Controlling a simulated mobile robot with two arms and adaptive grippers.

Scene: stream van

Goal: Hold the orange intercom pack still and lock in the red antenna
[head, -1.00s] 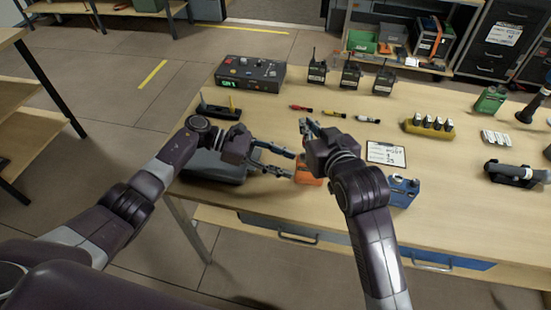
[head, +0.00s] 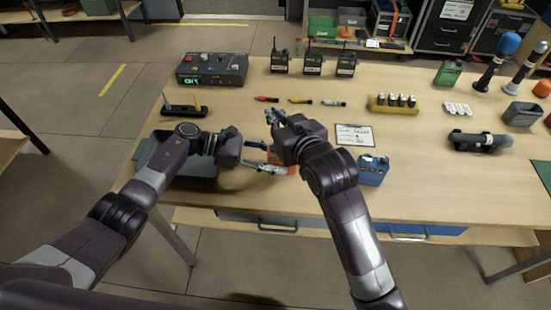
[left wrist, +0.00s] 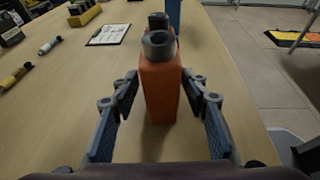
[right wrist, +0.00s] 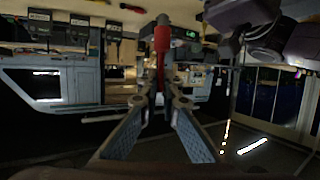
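The orange intercom pack (head: 286,161) stands near the table's front edge, partly hidden by my right gripper. In the left wrist view the pack (left wrist: 160,92) is upright between the open fingers of my left gripper (left wrist: 160,88), with a grey ring-shaped socket on top. My left gripper (head: 270,158) reaches in from the left at the pack. My right gripper (head: 274,117) is above and just behind the pack. In the right wrist view its fingers close on the thin shaft of the red antenna (right wrist: 162,40), which has a dark end. The antenna is apart from the pack.
A blue pack (head: 372,171) stands right of the orange one, with a clipboard (head: 355,135) behind. A grey tray (head: 180,165) lies under my left arm. A holder with a yellow antenna (head: 184,109) and small red, yellow and white items (head: 300,100) lie behind.

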